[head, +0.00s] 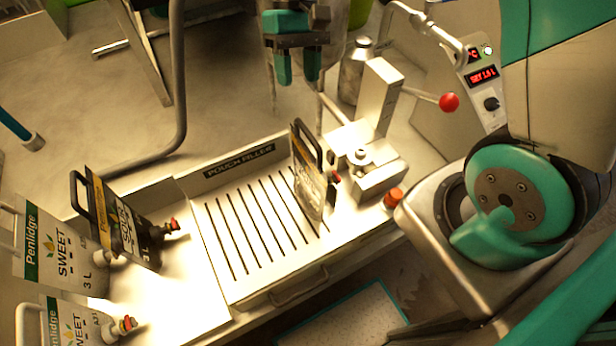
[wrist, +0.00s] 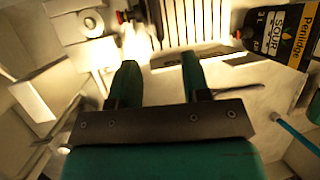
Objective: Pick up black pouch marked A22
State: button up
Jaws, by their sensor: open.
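A black pouch (head: 127,225) with a yellow stripe, the word SOUR and a red-capped spout stands on the left shelf. It also shows in the wrist view (wrist: 285,35) at the upper right. A second black pouch (head: 308,172) stands upright on the slatted filler tray. I cannot clearly read A22 on either. My gripper (head: 298,76) is open and empty, high up and beyond the filler, apart from both pouches. Its two teal fingers also show in the wrist view (wrist: 159,65).
White SWEET pouches (head: 58,252) stand left of and in front of the left black pouch, close by. The slatted tray (head: 235,262) is bare left of its pouch. A filling head (head: 375,165), a red-knobbed lever (head: 449,102) and a metal bottle (head: 354,72) stand to the right.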

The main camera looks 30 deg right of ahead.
aim_at(301, 122)
jog(key=p+x, duration=0.1)
jog(key=x, duration=0.3)
jog(key=shift+s+f, duration=0.1)
jog(key=shift+f, duration=0.1)
jog(key=p+x, duration=0.2)
jog(key=x, duration=0.2)
jog(key=shift+s+f, duration=0.1)
jog(key=shift+s, duration=0.05)
jog(key=shift+s+f, duration=0.1)
jog(key=shift+f, duration=0.4)
grip_shut()
